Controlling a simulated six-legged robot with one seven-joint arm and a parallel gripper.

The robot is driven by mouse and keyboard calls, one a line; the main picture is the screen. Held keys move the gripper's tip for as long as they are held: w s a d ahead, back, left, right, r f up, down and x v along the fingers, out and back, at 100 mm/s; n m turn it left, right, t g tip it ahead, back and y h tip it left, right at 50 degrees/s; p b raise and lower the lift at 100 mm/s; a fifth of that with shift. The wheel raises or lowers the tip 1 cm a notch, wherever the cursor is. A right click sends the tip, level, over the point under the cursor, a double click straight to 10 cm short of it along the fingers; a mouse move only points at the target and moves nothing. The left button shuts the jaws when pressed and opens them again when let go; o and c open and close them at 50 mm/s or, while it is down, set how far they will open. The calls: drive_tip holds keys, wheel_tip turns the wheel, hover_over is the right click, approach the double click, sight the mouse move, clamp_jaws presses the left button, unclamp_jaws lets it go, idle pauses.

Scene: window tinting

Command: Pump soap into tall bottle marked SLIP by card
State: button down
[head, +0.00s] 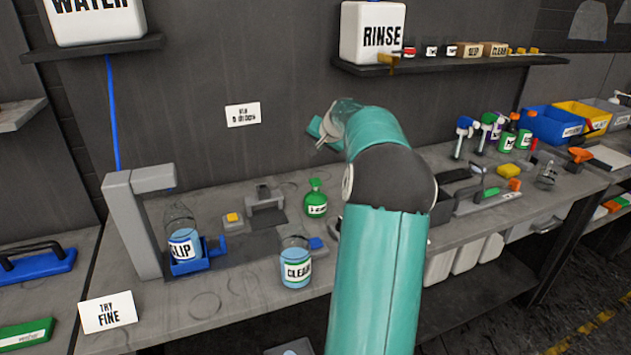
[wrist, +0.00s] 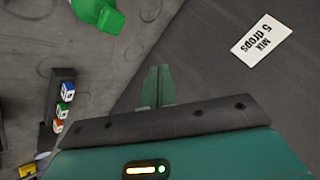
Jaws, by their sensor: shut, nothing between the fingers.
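The clear bottle marked SLIP (head: 183,248) stands upright in a blue holder under a grey spout stand, with some bluish liquid low in it. A round green bottle (head: 316,203) with a green top and white label stands on the bench, right of SLIP; part of it shows at the top left of the wrist view (wrist: 100,14). A white card (head: 243,115) on the wall reads "mix 5 drops" in the wrist view (wrist: 263,40). My gripper (wrist: 158,86) is shut and empty, raised near the wall right of the card and apart from the green bottle.
A jar marked CLEAR (head: 295,264) stands at the bench front. A grey stand (head: 140,222) rises around SLIP, and a TRY FINE card (head: 107,313) is at front left. Spray bottles (head: 464,138) and bins (head: 553,125) are at right. A shelf (head: 440,60) overhangs the wall.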

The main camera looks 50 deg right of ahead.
approach(314, 179)
drive_tip(key=shift+w+d+f, duration=0.35)
drive_tip(key=shift+w+f, duration=0.1)
drive_tip(key=shift+w, duration=0.35)
drive_tip(key=shift+w+d+f, duration=0.35)
drive_tip(key=shift+w+f, duration=0.1)
drive_tip(key=shift+w, duration=0.35)
drive_tip(key=shift+w+d+f, duration=0.4)
drive_tip(key=shift+w+f, duration=0.05)
drive_tip(key=shift+w, duration=0.35)
drive_tip(key=shift+f, duration=0.1)
drive_tip(key=shift+f, duration=0.3)
drive_tip(key=shift+f, duration=1)
idle(1.1)
drive_tip(key=shift+r, duration=1.4)
drive_tip(key=shift+r, duration=2.5)
